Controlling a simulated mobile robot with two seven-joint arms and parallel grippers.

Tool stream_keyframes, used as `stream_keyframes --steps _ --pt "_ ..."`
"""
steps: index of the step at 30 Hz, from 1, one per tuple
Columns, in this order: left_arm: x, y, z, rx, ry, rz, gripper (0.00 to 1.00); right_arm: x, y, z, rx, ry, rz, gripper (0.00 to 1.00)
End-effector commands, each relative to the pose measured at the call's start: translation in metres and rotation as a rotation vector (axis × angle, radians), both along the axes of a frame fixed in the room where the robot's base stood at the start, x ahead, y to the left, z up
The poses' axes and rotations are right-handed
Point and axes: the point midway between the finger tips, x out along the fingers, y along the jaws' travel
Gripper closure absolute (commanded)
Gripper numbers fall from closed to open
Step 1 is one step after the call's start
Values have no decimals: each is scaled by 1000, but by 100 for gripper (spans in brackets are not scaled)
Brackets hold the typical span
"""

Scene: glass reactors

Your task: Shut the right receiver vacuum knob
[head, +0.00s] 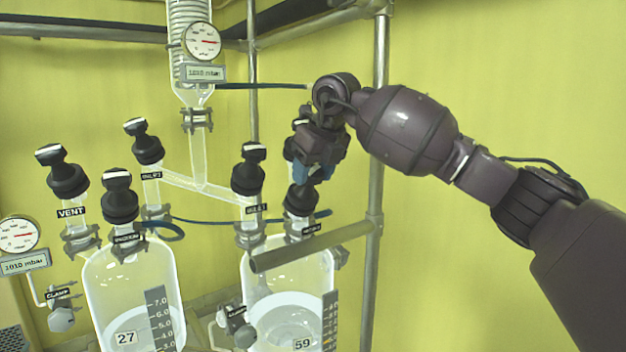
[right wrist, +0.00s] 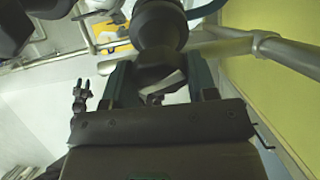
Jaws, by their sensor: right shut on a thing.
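The right receiver (head: 290,270) is a clear glass vessel marked 59. The black knob (head: 299,201) on its right-hand neck has a small label too small to read surely. My right gripper (head: 312,172) comes down on this knob from above and is shut on its top, which it hides in the head view. In the right wrist view, the knob (right wrist: 160,72) sits between the two fingers (right wrist: 162,85), with a white mark on its top. My left gripper is not in view.
Another black knob (head: 248,168) stands close to the left on the same receiver. The left receiver (head: 130,285), marked 27, has several similar knobs. A metal post (head: 376,150) and a slanted rail (head: 315,246) stand close to my right gripper. A gauge (head: 203,41) hangs above.

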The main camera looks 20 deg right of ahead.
Motion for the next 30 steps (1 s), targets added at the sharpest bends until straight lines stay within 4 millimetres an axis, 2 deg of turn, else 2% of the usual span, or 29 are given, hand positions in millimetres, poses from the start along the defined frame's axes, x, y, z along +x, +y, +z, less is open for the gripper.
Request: stream_keyframes --steps 6,15,30 --pt "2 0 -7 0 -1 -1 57 0 0 -1 81 29 -150 71" --pt "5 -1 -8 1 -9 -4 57 0 0 0 155 56 -286 71" --pt "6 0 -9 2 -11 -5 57 0 0 1 182 65 -337 71"
